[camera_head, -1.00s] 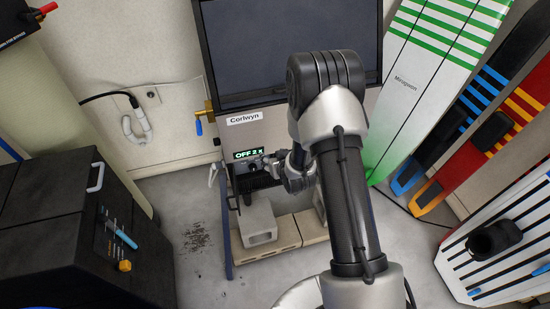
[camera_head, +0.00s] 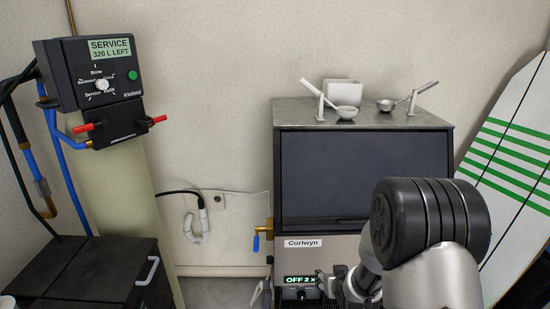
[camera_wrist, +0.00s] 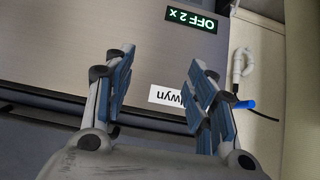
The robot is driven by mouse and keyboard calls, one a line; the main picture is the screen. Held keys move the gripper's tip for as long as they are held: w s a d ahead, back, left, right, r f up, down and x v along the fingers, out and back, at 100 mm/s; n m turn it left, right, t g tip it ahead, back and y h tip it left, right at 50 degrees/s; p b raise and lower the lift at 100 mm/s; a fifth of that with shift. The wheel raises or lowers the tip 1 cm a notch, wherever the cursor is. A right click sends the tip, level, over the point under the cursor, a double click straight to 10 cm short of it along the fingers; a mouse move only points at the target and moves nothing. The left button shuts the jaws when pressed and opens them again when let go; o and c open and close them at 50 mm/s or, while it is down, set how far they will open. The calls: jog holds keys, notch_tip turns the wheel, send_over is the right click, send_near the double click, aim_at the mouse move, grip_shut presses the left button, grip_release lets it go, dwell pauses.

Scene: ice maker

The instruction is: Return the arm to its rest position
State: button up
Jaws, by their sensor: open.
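My arm (camera_head: 430,235) rises at the lower right of the head view, in front of the ice maker. My gripper shows there only partly, just right of the lit display (camera_head: 300,281), which reads "OFF 2 x". In the wrist view my gripper (camera_wrist: 160,72) is open, with its two blue-padded fingers apart and nothing between them. The ice maker's front panel (camera_wrist: 70,50) lies beyond the fingers, and its name label (camera_wrist: 172,97) shows between them. I cannot tell the gap between fingertips and panel.
The ice maker's dark door (camera_head: 340,175) is closed. Two scoops (camera_head: 346,112) (camera_head: 386,105) on stands and a white bin (camera_head: 342,92) sit on top. A blue-handled valve (camera_head: 256,243) is at its left. A softener head (camera_head: 90,75) and black cabinet (camera_head: 85,270) stand left; a striped board (camera_head: 515,150) leans right.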

jog(key=s+a+r+g, duration=0.2)
jog(key=s+r, duration=1.3)
jog(key=r, duration=0.5)
jog(key=s+a+r+g, duration=0.1)
jog(key=s+r, duration=0.1)
jog(key=s, duration=0.8)
jog(key=s+a+r+g, duration=0.1)
jog(key=s+r, duration=0.1)
jog(key=s, duration=0.8)
jog(key=shift+g, duration=0.4)
jog(key=shift+c, duration=0.5)
